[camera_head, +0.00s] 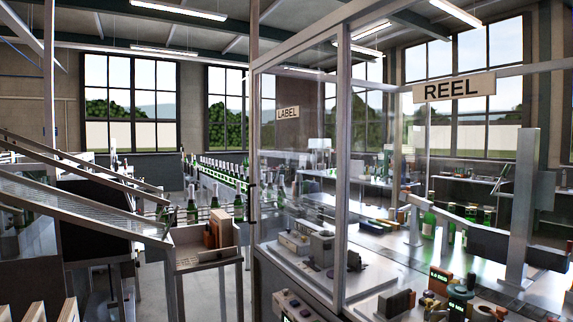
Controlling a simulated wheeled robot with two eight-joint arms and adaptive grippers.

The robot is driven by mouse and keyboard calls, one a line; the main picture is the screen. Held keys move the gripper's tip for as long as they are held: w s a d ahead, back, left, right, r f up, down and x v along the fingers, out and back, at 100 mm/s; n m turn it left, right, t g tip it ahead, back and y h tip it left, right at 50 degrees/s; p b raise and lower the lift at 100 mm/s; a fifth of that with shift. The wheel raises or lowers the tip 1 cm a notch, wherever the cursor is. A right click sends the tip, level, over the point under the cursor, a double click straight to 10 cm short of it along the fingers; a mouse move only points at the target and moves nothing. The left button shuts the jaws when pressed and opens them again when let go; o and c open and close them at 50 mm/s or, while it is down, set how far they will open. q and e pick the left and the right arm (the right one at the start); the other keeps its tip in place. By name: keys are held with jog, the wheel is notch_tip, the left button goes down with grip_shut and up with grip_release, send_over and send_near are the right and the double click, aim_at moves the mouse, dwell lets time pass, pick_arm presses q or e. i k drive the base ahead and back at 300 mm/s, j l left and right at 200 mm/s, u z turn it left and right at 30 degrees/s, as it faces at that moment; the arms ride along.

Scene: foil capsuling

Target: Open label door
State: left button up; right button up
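The label door (300,175) is a clear panel in a pale metal frame on the machine enclosure, in the middle of the head view. A sign reading LABEL (287,113) is on its upper part. The panel looks closed, spanning between two upright posts. A small dark fitting on its left post (253,195) may be a handle or a hinge; I cannot tell which. Neither of my grippers is in view.
A REEL sign (454,87) hangs on the enclosure at right. Behind the glass is a grey device (308,243). A control box (295,306) sits below the door. A wooden-sided tray (203,250) and a sloping rack (80,185) stand at left. Green bottles line a conveyor behind.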

aim_at(339, 30)
jog(key=i+u, duration=0.1)
jog(key=u, duration=0.15)
jog(key=i+u, duration=0.1)
jog(key=u, duration=0.2)
jog(key=i, duration=2.3)
